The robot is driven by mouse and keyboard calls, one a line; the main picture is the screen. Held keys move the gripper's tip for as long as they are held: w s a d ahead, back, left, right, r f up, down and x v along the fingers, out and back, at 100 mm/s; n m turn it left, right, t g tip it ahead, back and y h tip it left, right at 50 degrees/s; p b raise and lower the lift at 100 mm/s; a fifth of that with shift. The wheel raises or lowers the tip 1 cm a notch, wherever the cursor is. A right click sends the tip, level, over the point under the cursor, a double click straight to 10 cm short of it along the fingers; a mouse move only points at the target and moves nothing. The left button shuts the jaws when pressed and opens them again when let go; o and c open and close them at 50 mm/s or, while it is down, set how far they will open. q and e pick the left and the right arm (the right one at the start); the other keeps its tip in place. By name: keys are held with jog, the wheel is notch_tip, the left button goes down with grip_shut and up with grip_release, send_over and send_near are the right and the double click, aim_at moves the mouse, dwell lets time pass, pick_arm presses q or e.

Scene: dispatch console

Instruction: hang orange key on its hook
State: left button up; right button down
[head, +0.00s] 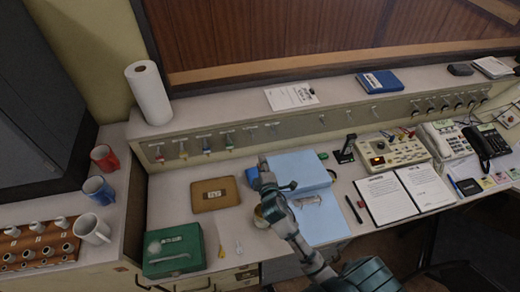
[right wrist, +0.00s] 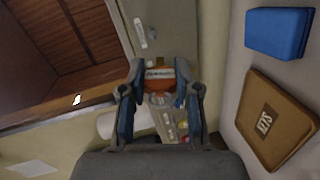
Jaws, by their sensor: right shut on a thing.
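My right gripper (head: 265,165) is raised over the desk, beside the light blue folder (head: 300,172) and in front of the hook rail (head: 300,128). In the right wrist view its two fingers (right wrist: 160,85) are shut on the orange key (right wrist: 160,74), whose orange tag with a pale label shows between the fingertips. In the head view the key is hidden or too small to make out. Several hooks line the rail; those at the left carry tags of various colours, those in the middle look bare. Which hook is the orange one cannot be told. My left gripper is not in view.
A paper roll (head: 149,93) stands on the ledge. A radio console (head: 393,150) and phones stand at right.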

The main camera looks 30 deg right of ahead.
jog(key=w+d+m+g+h+p, duration=0.1)
jog(key=w+d+m+g+p, duration=0.1)
jog(key=d+m+g+p, duration=0.4)
jog(key=w+d+m+g+p, duration=0.3)
jog(key=d+m+g, duration=0.1)
jog(key=d, duration=0.3)
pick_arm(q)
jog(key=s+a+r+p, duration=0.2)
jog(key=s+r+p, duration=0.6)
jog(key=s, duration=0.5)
pick_arm(e)
jog(key=w+a+f+m+g+y, duration=0.15)
jog(key=a+m+y, duration=0.4)
jog(key=a, duration=0.65)
pick_arm(q)
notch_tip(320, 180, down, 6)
jog(key=b, duration=0.7)
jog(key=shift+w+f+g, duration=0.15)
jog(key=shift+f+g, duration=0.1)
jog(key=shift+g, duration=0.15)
pick_arm(e)
jog(key=shift+h, duration=0.45)
jog(key=w, duration=0.1)
jog(key=w+d+f, duration=0.1)
jog(key=w, duration=0.3)
jog(key=shift+d+f, duration=0.25)
jog(key=shift+f, duration=0.1)
